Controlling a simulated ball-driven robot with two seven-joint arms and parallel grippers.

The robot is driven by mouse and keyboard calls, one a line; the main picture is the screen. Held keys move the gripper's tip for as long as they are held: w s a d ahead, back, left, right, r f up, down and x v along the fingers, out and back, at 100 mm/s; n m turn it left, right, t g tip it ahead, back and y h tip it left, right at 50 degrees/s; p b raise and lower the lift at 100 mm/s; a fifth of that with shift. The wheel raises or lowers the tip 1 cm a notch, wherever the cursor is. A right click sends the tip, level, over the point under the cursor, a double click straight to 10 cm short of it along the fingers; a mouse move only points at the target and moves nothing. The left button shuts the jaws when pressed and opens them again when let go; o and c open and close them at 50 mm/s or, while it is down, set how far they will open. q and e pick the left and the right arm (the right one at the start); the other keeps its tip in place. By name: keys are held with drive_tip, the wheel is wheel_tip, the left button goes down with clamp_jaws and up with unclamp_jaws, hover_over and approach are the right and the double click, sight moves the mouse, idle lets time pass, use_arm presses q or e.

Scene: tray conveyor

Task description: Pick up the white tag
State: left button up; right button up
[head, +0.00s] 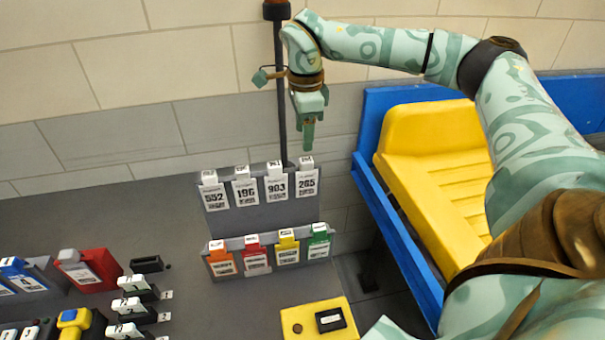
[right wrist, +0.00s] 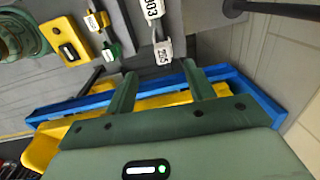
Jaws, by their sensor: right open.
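Four-slot upper grey rack (head: 262,217) holds a row of white tags with black numbers: 552 (head: 215,197), 196 (head: 245,192), 903 (head: 276,190) and 205 (head: 307,184). My right gripper (head: 308,142) is open and empty, above the 205 tag at the row's right end and apart from it. In the right wrist view, the 205 tag (right wrist: 163,52) shows beyond the gap between the fingers (right wrist: 160,84), and the 903 tag (right wrist: 152,9) is cut by the top edge. My left gripper is not in view.
A lower rack holds orange (head: 222,264), red (head: 256,260), yellow (head: 287,252) and green (head: 319,243) tags. A dark pole (head: 280,90) stands behind the racks. A blue-edged bin (head: 395,235) with a yellow inside is at right. A yellow box (head: 318,318) lies in front.

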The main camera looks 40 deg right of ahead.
sight(306, 159)
drive_tip(key=f, duration=0.4)
drive_tip(key=f+b, duration=0.1)
drive_tip(key=f, duration=0.1)
drive_tip(key=shift+w+d, duration=0.1)
drive_tip(key=shift+w, duration=0.3)
drive_tip(key=shift+f, duration=0.45)
drive_tip(key=f+b, duration=0.1)
drive_tip(key=f, duration=0.1)
drive_tip(key=d+f+b, duration=0.1)
drive_tip(key=f, duration=0.1)
drive_tip(key=shift+d+f, duration=0.1)
drive_tip(key=shift+f, duration=0.3)
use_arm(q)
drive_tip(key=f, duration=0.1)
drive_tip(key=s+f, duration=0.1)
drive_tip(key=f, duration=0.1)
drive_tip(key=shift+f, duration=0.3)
use_arm(e)
drive_tip(key=shift+r, duration=0.1)
drive_tip(key=c, duration=1.1)
drive_tip(key=shift+o, duration=0.2)
